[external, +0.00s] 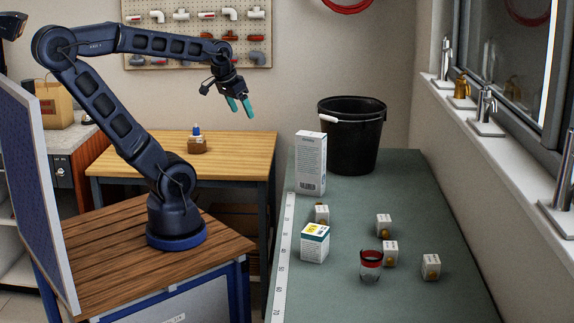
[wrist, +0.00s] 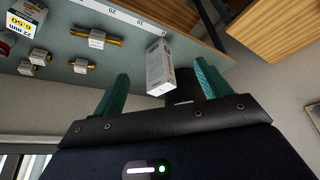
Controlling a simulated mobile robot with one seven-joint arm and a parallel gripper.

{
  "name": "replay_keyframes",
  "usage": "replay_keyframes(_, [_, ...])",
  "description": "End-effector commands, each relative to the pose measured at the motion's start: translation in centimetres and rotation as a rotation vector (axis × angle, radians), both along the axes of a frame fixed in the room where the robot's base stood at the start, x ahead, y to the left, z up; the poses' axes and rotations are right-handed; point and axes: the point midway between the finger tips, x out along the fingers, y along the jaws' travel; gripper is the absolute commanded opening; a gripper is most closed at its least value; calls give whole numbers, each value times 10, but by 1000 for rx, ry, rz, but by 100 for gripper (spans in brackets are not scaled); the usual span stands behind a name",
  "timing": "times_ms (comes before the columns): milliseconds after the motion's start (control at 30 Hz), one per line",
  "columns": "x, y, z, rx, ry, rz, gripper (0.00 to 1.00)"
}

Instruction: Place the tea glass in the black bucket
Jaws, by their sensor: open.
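The tea glass (external: 371,265), clear with a red band at its rim, stands upright on the green-grey bench near its front. The black bucket (external: 352,138) stands at the far end of the same bench, with a white grip on its handle. My gripper (external: 240,107) is raised over the gap left of the bench, open and empty, apart from both glass and bucket. In the wrist view its teal fingers (wrist: 160,95) are spread, with a white box beyond them. Part of the bucket shows dark behind that box in the wrist view; most of it is hidden.
A tall white box (external: 311,163) stands in front of the bucket. A ruler strip (external: 284,260) runs along the bench's left edge. Taps line the sill at right.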

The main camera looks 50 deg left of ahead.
Motion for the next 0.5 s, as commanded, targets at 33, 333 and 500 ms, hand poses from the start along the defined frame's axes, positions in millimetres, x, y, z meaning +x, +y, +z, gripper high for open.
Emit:
replay_keyframes(33, [-7,7,2,3,-1,24,76])
replay_keyframes(333, [-25,18,4,10,11,72,82])
replay_keyframes(500, [-25,18,4,10,11,71,82])
